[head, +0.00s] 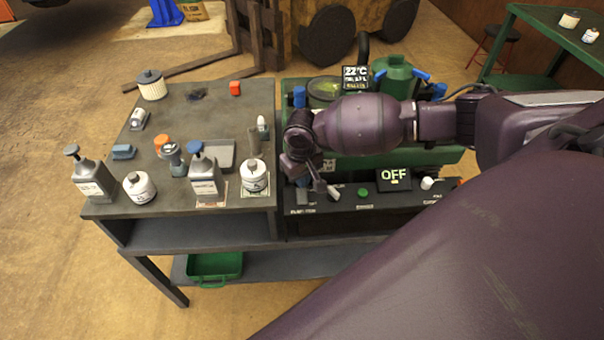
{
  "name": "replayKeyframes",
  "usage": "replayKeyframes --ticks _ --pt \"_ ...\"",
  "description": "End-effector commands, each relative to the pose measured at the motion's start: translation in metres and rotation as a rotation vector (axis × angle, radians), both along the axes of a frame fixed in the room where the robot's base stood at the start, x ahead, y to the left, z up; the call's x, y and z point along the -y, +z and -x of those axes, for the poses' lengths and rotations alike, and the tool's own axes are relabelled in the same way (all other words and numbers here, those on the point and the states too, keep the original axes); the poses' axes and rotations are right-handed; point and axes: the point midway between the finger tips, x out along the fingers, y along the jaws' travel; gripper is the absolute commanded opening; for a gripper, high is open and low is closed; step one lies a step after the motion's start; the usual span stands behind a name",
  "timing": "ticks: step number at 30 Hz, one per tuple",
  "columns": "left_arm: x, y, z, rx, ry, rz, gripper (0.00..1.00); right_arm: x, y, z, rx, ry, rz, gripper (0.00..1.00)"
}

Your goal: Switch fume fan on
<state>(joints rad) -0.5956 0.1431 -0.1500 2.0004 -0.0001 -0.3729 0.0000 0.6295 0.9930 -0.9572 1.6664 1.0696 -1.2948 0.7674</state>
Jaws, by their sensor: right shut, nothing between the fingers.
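A dark control panel (349,203) runs along the front of the green machine. It has a display (394,179) reading OFF, a green button (363,192) and a white knob (428,183) at the right. A small pale lever-like part (333,192) sits at the panel's left. The small labels are too blurred to tell which control is the fume fan's. My right gripper (318,184) points down over the left end of the panel, shut and empty, close to the pale part. I cannot tell whether they touch. My left gripper is out of view.
A grey bench (190,105) at left holds pump bottles (207,182), white jars (139,187) and a filter (151,84). A second display (355,78) reads 22°C behind my right arm. A green tray (214,266) lies on the lower shelf. My right arm covers much of the machine.

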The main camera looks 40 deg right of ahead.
Motion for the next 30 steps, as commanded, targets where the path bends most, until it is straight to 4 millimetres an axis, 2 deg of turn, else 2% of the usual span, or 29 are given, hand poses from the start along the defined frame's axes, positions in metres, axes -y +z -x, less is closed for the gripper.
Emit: replayKeyframes --ticks 30 --pt "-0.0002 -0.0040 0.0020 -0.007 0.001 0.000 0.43 -0.0002 -0.0072 0.0001 0.000 0.000 -0.001 0.00"
